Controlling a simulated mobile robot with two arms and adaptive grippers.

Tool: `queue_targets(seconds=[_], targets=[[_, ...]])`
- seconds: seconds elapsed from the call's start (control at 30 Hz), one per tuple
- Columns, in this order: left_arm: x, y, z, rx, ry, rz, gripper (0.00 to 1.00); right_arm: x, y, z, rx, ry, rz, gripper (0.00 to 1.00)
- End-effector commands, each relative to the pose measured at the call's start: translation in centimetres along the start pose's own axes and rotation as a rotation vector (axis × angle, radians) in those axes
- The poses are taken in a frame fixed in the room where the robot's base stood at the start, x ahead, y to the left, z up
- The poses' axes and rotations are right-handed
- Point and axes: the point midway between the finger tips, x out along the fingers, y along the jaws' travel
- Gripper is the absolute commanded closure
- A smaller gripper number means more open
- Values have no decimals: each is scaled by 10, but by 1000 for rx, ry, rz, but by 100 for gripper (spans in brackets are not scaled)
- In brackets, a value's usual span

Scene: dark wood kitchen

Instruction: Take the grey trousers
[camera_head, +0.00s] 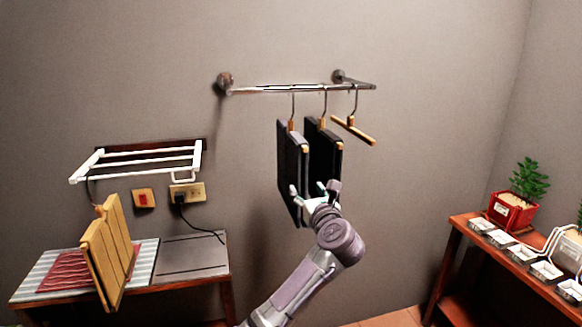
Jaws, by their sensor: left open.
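Folded dark grey trousers (289,165) hang from a wooden-topped hanger on the metal wall rail (280,88), left of the other clothes there. Black folded trousers (325,155) hang just to their right. My left gripper (314,192) is open at the lower part of these two garments, in front of them. One finger overlaps the lower edge of the grey trousers and the other overlaps the lower part of the black ones. I cannot tell whether it touches either. The gripper hides the bottom of the black trousers. My right gripper is not in view.
An empty wooden hanger (353,130) hangs at the rail's right. Yellow folded trousers (108,250) hang from a white rack (140,160) at left, above a side table (190,262). A shelf (500,258) with a potted plant (514,208) and small trays stands at right.

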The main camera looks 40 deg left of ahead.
Motion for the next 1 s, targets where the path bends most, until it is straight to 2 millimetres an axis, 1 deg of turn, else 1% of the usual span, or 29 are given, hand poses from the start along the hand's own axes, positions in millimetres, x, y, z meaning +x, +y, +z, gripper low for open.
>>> queue_targets(seconds=[0.03, 0.17, 0.37, 0.5, 0.6, 0.77, 0.8, 0.87, 1.0], targets=[[4, 0, 1, 0, -1, 0, 40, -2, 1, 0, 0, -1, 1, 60], [12, 1, 3, 2, -2, 1, 40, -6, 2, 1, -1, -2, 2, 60], [40, 9, 12, 5, -4, 4, 40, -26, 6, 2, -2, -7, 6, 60], [56, 7, 8, 2, -1, 1, 40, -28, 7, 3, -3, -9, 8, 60], [60, 7, 6, 2, -1, 1, 40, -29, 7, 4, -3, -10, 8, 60], [60, 7, 5, 1, -1, 0, 40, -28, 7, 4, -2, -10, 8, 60], [60, 7, 5, 0, -1, 0, 41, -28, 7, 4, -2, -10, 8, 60], [60, 7, 5, 1, -1, 0, 51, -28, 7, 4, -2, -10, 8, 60], [60, 7, 5, 1, -1, 0, 75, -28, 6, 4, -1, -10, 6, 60]])
